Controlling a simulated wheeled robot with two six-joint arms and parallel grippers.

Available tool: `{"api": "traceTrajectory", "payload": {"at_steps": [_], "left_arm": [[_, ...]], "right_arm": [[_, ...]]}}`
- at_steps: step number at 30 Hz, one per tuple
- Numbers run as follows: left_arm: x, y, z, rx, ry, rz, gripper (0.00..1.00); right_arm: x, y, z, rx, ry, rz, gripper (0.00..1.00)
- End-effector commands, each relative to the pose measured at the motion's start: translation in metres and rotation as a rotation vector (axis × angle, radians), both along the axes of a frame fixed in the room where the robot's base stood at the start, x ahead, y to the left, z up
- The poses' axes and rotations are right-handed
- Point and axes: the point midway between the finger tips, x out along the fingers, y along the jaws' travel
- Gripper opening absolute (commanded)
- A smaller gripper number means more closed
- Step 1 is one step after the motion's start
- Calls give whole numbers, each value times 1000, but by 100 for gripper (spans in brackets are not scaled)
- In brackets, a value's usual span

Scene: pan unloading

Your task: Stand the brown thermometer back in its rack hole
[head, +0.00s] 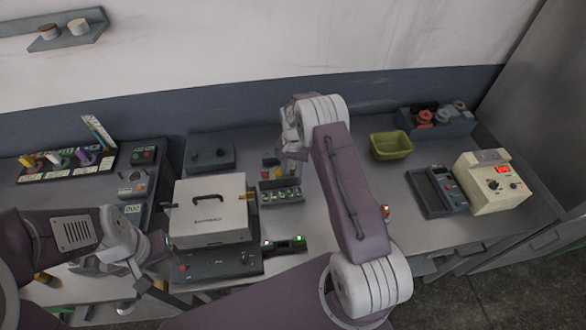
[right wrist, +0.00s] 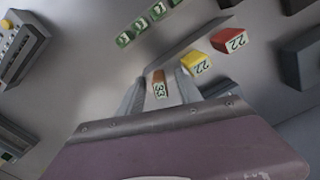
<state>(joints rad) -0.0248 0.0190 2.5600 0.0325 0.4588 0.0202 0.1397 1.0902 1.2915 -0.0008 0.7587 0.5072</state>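The brown thermometer (right wrist: 159,85), with a numbered label, shows between the fingers of my right gripper (right wrist: 160,92) in the right wrist view. The fingers look spread, with a gap on each side of it. In the head view my right gripper (head: 291,166) is low over the back of the dark rack (head: 283,199), and its fingertips are partly hidden. A yellow thermometer (right wrist: 196,64) and a red one (right wrist: 229,40) stand beside the brown one. I cannot tell whether the brown one sits in a hole. My left gripper (head: 139,279) is at lower left; its fingers are unclear.
A pale box with a handle (head: 208,222) stands left of the rack. A green bin (head: 391,146), a dark device (head: 437,191) and a cream meter (head: 492,184) are to the right. Bench between rack and bin is partly covered by my right arm.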

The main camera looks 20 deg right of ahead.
Motion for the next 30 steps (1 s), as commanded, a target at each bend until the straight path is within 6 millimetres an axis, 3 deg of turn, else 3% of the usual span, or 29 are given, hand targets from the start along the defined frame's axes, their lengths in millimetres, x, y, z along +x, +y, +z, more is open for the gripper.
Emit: {"api": "traceTrajectory", "payload": {"at_steps": [8,11,21,30], "left_arm": [[0,0,-2,0,0,0,36],[0,0,-9,0,0,0,36],[0,0,-28,0,0,0,36],[0,0,-28,0,0,0,36]], "right_arm": [[0,0,2,0,-1,0,41],[1,0,14,-1,-4,0,41],[1,0,82,-1,-3,0,41],[0,0,91,0,0,0,41]]}}
